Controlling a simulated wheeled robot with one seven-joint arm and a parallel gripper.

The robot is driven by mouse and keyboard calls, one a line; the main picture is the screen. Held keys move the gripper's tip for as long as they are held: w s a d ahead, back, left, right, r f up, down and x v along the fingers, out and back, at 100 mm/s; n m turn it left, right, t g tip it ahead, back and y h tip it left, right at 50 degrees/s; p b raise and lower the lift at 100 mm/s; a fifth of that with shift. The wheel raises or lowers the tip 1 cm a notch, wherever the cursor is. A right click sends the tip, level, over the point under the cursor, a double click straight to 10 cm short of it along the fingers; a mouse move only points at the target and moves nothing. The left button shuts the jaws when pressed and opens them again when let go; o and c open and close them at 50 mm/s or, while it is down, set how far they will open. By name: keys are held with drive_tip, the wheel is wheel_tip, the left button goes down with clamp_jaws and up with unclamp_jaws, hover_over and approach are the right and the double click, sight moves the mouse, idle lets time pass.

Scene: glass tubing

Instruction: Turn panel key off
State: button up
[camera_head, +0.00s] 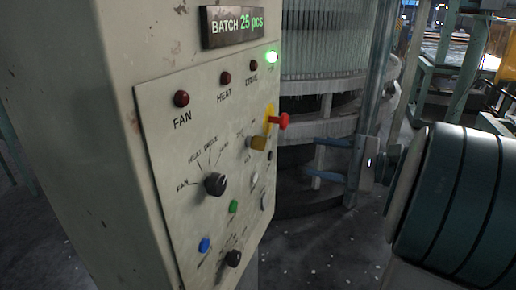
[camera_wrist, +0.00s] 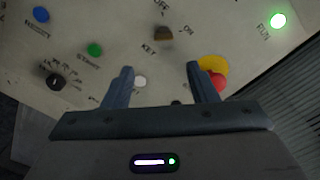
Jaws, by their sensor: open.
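The panel key (camera_wrist: 164,34) is a small brass-brown knob on the beige control panel (camera_wrist: 120,25), beside the words KEY, OFF and ON. In the head view the key (camera_head: 259,143) sits just below the red emergency button (camera_head: 282,121) with its yellow base. I cannot tell clearly which mark the key points to. My gripper (camera_wrist: 160,68) is open and empty, with its two fingers spread and facing the panel. In the wrist view the key lies beyond and between the fingertips. In the head view my gripper (camera_head: 312,156) is right of the key, apart from the panel.
A green lamp (camera_wrist: 278,20) marked RUN is lit. A black selector knob (camera_head: 215,184), a blue button (camera_head: 204,245) and a green button (camera_head: 233,207) are on the panel. In the wrist view the emergency button (camera_wrist: 217,83) is close to the right finger. A round glass-tube machine (camera_head: 325,45) stands behind.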

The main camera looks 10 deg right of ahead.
sight(264, 141)
drive_tip(key=x, duration=0.4)
drive_tip(key=p+x, duration=0.1)
drive_tip(key=x, duration=0.4)
drive_tip(key=p+x, duration=0.1)
drive_tip(key=x, duration=0.3)
drive_tip(key=shift+w+r, duration=0.25)
drive_tip(key=shift+w, duration=0.25)
drive_tip(key=c, duration=1)
